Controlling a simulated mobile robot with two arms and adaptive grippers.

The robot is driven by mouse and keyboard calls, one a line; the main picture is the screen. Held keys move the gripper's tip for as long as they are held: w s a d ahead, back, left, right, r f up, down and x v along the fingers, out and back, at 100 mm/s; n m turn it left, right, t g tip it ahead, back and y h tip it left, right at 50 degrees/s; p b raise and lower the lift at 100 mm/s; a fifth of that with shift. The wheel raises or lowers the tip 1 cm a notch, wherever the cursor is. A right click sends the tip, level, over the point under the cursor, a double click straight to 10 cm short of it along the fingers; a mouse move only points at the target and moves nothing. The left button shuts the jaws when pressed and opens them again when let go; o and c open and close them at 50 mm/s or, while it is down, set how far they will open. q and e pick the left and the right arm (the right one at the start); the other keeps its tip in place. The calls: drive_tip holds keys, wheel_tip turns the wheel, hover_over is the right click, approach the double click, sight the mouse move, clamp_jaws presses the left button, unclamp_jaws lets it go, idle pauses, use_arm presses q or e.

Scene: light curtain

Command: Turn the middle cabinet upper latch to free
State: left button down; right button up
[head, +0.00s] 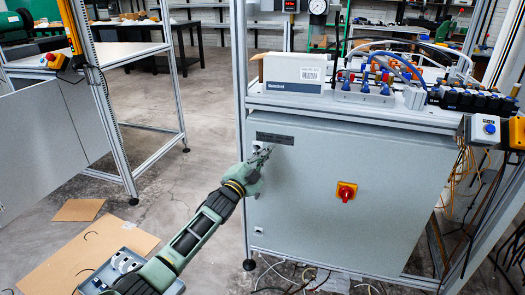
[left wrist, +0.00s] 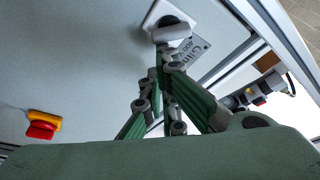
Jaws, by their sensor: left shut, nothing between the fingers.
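The middle cabinet (head: 345,190) is a grey box with a flat front door. Its upper latch (left wrist: 168,20) shows in the left wrist view as a white square plate with a dark round centre and a pale grey knob. In the head view the latch is at the door's upper left, mostly covered by my gripper. My left gripper (head: 262,154) is shut with nothing between its fingers. In the left wrist view its fingertips (left wrist: 165,52) are just below the knob; I cannot tell whether they touch it. My right gripper is not in view.
A red and yellow switch (head: 346,191) sits on the door, with a small lower latch (head: 258,230) at lower left. A white box (head: 294,72) and valves with hoses stand on top. A metal post (head: 241,120) runs along the left edge. Cardboard (head: 85,255) lies on the floor.

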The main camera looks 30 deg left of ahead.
sight(273, 153)
use_arm(q)
drive_tip(key=m, duration=0.2)
drive_tip(key=f+m+g+p, duration=0.1)
drive_tip(key=m, duration=0.2)
drive_tip(key=shift+f+m+g+h, duration=0.3)
drive_tip(key=shift+f+m+h, duration=0.1)
drive_tip(key=shift+a+f, duration=0.1)
drive_tip(key=shift+f, duration=0.3)
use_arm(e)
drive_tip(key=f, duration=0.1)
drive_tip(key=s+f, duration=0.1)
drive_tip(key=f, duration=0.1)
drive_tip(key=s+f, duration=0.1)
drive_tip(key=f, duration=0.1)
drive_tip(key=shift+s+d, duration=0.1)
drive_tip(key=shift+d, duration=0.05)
use_arm(q)
drive_tip(key=shift+a+f, duration=0.1)
drive_tip(key=shift+f, duration=0.1)
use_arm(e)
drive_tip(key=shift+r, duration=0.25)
